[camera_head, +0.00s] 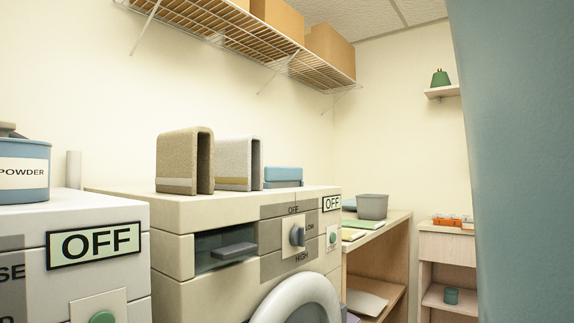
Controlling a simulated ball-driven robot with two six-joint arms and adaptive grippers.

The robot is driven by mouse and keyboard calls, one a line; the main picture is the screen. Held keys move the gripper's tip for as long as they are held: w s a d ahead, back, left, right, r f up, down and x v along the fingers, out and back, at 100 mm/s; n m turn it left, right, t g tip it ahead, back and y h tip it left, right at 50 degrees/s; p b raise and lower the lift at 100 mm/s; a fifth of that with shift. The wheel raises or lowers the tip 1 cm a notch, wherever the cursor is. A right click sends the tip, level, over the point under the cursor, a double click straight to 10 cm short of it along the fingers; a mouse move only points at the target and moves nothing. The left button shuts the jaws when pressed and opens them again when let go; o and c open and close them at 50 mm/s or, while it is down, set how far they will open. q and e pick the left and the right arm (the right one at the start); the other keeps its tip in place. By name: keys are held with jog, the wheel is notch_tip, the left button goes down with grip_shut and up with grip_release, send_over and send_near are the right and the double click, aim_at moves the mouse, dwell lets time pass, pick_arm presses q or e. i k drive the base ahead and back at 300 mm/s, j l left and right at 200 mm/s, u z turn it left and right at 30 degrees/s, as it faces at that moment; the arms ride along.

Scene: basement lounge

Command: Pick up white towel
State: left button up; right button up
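The white towel (234,161) stands folded on top of the middle machine. It looks greyish white, with a tan band low on its side. A folded beige towel (178,162) stands to its left, and a low blue folded item (283,176) lies to its right. The beige towel stands partly in front of the white one's left edge. Neither of my grippers shows in this view.
The machine (204,288) has a dial and a round door. Another machine (98,205) at left bears a blue powder tub (27,181). A wire shelf (240,35) with boxes hangs above. A wooden desk (396,217) stands beyond. A large teal surface (516,160) blocks the right side.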

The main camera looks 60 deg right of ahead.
aim_at(239, 160)
jog(key=z, duration=1.55)
jog(key=i+u, duration=0.2)
jog(key=u, duration=0.25)
